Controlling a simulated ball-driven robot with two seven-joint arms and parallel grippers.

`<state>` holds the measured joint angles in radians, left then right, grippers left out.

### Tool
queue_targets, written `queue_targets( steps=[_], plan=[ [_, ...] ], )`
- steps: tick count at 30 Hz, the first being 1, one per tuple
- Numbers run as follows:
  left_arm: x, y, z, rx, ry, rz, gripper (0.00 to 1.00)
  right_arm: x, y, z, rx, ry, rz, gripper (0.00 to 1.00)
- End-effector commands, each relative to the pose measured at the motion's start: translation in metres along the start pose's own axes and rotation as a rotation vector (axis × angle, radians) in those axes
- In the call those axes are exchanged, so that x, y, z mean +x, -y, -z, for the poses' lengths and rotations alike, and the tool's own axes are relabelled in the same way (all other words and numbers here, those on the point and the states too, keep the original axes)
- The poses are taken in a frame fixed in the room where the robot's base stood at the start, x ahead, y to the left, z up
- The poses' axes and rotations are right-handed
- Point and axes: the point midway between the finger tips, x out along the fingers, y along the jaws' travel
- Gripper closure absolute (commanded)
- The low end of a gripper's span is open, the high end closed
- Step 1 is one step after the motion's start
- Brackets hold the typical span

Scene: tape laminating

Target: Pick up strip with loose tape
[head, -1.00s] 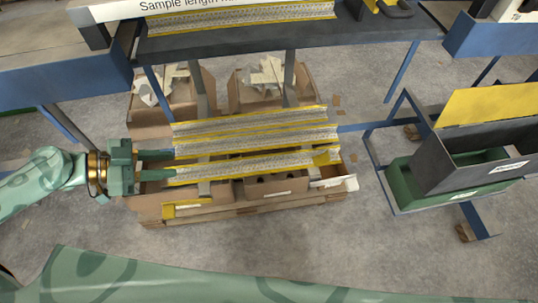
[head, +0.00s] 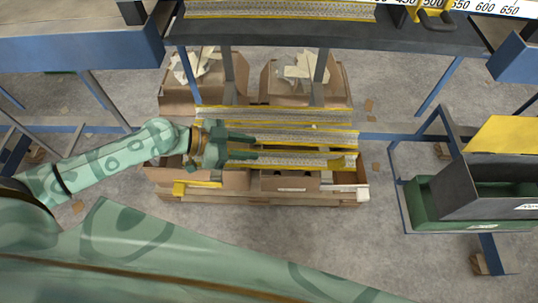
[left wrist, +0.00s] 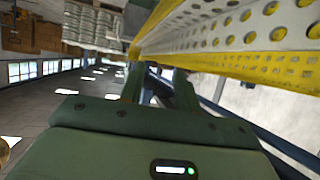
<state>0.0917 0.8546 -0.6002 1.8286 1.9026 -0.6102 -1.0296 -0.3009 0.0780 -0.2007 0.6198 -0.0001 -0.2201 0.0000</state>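Several long perforated strips with yellow tape edges lie side by side above the boxes; the middle strip (head: 300,138) and the front strip (head: 290,160) are nearest my left gripper. A yellow flap of tape (head: 341,163) shows at the front strip's right end. My left gripper (head: 252,146) is open, with its fingers apart at the left ends of these two strips. In the left wrist view, a strip (left wrist: 225,35) runs close beyond the open fingers (left wrist: 157,72). I cannot tell whether a strip is between them. My right gripper is not in view.
Cardboard boxes (head: 205,179) stand beneath the strips. A dark bench (head: 300,36) with another strip and a yellow-handled tool (head: 435,17) is behind. A dark bin (head: 470,190) and a green bin (head: 425,208) stand right. Grey floor is open at the lower right.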

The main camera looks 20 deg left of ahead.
Motion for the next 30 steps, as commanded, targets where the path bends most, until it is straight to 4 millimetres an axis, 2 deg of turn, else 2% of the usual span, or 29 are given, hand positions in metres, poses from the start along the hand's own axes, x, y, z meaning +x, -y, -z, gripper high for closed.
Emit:
queue_targets(
  steps=[3,7,15,16,19,30],
  plan=[
    [0.019,-0.002,0.004,0.001,-0.004,-0.001,0.67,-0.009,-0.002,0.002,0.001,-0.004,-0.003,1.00],
    [0.038,-0.002,0.002,0.002,-0.003,0.000,0.67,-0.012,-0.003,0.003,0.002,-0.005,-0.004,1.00],
    [0.044,-0.002,0.000,0.002,0.000,0.000,0.67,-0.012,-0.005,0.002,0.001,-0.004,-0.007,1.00],
    [0.044,-0.002,0.000,0.002,0.000,0.000,0.70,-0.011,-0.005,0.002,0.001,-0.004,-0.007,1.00],
    [0.044,-0.002,0.000,0.002,-0.001,0.000,0.98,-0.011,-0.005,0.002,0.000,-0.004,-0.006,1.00],
    [0.044,-0.003,-0.001,0.001,0.001,-0.001,1.00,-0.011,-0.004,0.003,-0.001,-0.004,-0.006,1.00]
  ],
)
